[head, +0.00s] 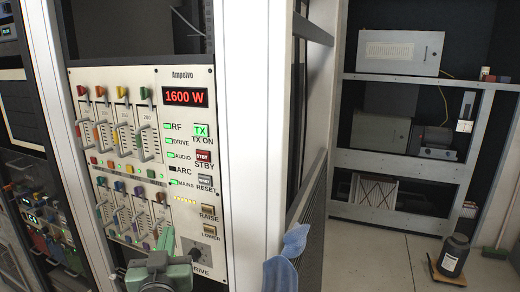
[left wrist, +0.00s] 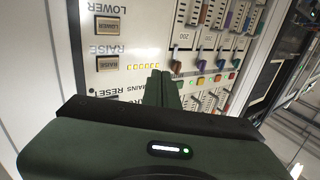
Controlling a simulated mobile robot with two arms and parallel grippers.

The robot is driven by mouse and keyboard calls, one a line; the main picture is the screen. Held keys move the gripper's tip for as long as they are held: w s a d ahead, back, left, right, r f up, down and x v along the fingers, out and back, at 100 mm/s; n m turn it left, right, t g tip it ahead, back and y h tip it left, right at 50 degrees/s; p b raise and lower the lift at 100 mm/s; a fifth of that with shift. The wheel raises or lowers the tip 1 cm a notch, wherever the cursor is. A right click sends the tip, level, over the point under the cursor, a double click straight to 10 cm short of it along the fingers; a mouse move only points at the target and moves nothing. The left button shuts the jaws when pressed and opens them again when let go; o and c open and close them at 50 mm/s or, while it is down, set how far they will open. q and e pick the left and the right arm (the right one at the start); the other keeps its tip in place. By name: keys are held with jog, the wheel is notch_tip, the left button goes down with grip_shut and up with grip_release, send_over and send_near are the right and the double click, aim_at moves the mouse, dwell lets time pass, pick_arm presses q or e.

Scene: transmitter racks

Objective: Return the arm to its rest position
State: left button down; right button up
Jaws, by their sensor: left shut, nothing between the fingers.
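My left gripper (head: 167,240) is dark green and is in front of the lower part of the Ampelvo transmitter panel (head: 150,74), beside the drive knob (head: 209,231). Its fingers are shut with nothing between them. In the left wrist view the closed fingers (left wrist: 159,88) point at the panel, which appears upside down, near the row of yellow lights (left wrist: 143,66). I cannot tell whether they touch it. The panel's red display (head: 185,97) reads 1600 W, and the TX button (head: 200,131) glows green. My right gripper is not in view.
Coloured slider levers (head: 122,119) stick out of the panel. A white rack post (head: 241,150) stands to its right, with a blue cloth-like thing (head: 286,247) low beside it. Shelves (head: 434,82) and a dark container (head: 453,255) are at the back right. The floor between is clear.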

pick_arm(q)
jog(key=s+f+m+g+h, duration=0.1)
jog(key=s+f+g, duration=0.3)
jog(key=s+f, duration=0.5)
jog(key=s+f+m+g+h, duration=0.1)
jog(key=s+f+g, duration=0.3)
jog(key=f, duration=0.9)
jog(key=s+f+m+g+h, duration=0.1)
jog(key=s+f+g, duration=0.3)
jog(key=s, duration=0.5)
jog(key=s+f+m+g+h, duration=0.1)
jog(key=s+f+g, duration=0.2)
jog(key=s+f, duration=0.45)
notch_tip(320, 180, down, 27)
jog(key=s+b, duration=0.1)
jog(key=s, duration=0.2)
jog(key=s+a+f+g+b, duration=0.1)
jog(key=s+a+f+g, duration=0.1)
jog(key=s+f, duration=1.3)
jog(key=shift+s+f+m, duration=0.3)
jog(key=shift+s+f, duration=0.05)
jog(key=shift+s, duration=0.1)
jog(key=shift+a, duration=0.1)
